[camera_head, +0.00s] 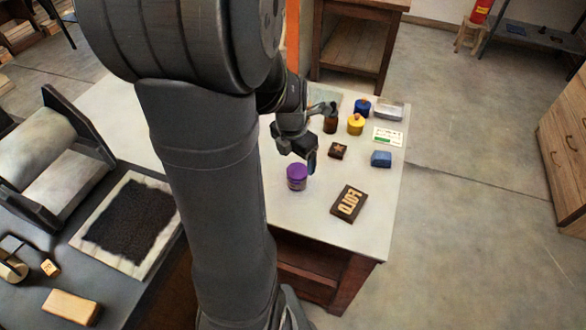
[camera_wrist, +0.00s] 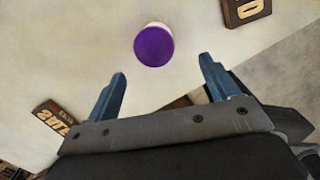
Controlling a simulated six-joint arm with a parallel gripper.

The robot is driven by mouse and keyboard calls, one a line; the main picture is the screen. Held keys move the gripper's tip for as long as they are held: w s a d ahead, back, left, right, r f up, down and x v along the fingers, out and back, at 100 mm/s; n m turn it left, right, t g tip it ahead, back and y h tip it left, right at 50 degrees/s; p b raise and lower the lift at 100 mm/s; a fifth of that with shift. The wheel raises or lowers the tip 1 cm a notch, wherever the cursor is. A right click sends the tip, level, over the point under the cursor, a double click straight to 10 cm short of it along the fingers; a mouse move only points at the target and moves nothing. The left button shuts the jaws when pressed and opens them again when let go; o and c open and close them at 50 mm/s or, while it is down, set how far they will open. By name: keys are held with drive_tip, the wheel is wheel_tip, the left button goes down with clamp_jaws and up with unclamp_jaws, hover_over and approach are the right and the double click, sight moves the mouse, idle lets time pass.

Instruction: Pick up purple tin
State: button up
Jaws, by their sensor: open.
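The purple tin (camera_head: 297,177) stands upright on the white tabletop (camera_head: 376,205), near its front left part in the head view. Its round purple lid also shows in the wrist view (camera_wrist: 154,46), at upper centre, beyond and between the lines of the two fingers. My gripper (camera_head: 312,160) is just above and to the right of the tin in the head view. In the wrist view my gripper (camera_wrist: 163,82) has its two blue fingers wide apart, with only bare tabletop between them. The tin appears apart from both fingers.
A dark block with raised letters (camera_head: 348,203) lies right of the tin. A small star block (camera_head: 338,150), a blue block (camera_head: 381,159), a yellow tin (camera_head: 355,124), a blue tin (camera_head: 362,107) and a brown jar (camera_head: 330,124) stand farther back.

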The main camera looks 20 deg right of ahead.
sight(297, 171)
drive_tip(key=f, duration=0.4)
drive_tip(key=shift+w+d+f, duration=0.15)
drive_tip(key=shift+d, duration=0.1)
drive_tip(key=f, duration=0.2)
drive_tip(key=w+f, duration=0.1)
drive_tip(key=shift+d+f, duration=0.15)
drive_tip(key=shift+f, duration=0.2)
drive_tip(key=shift+d+f, duration=0.1)
drive_tip(key=shift+f, duration=0.55)
drive_tip(key=c, duration=1.2)
